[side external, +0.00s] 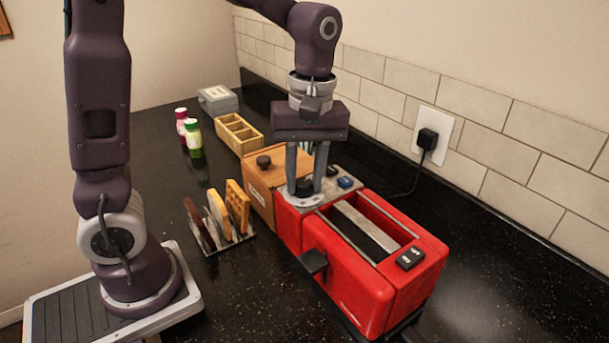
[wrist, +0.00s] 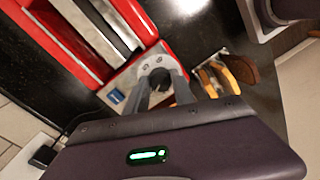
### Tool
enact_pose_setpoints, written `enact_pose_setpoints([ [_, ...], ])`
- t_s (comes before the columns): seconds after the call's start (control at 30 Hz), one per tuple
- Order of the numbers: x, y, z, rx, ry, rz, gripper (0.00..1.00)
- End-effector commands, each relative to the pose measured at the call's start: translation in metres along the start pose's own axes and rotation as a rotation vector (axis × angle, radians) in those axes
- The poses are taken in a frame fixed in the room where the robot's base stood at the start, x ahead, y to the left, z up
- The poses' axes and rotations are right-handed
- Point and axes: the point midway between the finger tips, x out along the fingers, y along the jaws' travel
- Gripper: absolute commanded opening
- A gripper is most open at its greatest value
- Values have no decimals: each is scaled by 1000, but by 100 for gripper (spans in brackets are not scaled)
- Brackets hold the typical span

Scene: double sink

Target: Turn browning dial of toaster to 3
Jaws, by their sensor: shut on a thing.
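The red toaster (side external: 349,287) stands on the dark counter at the right, with its slot and side lever (side external: 314,262) in view. Its control panel is at the end near the wooden box. My gripper (side external: 304,189) points down over this panel, its two fingers on either side of the black browning dial (side external: 304,186). It is shut on the dial. In the wrist view the dial (wrist: 159,77) sits between the fingertips on a pale round plate (wrist: 153,63) with markings too small to read. A blue button (side external: 346,182) is beside it.
A wooden box (side external: 262,187) with a dark knob is beside the toaster. A rack (side external: 228,238) of bread slices stands in front. Bottles (side external: 194,139), a divided tray (side external: 239,133) and a grey box (side external: 217,99) are farther back. A plug and cord (side external: 427,139) are at the wall.

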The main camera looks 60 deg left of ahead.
Motion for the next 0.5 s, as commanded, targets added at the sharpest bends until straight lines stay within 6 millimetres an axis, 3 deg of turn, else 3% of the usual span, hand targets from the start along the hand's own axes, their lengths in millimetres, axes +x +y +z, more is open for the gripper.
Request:
enact_pose_setpoints([
  [0.5,-1,1,-1,-44,-2,4,0],
])
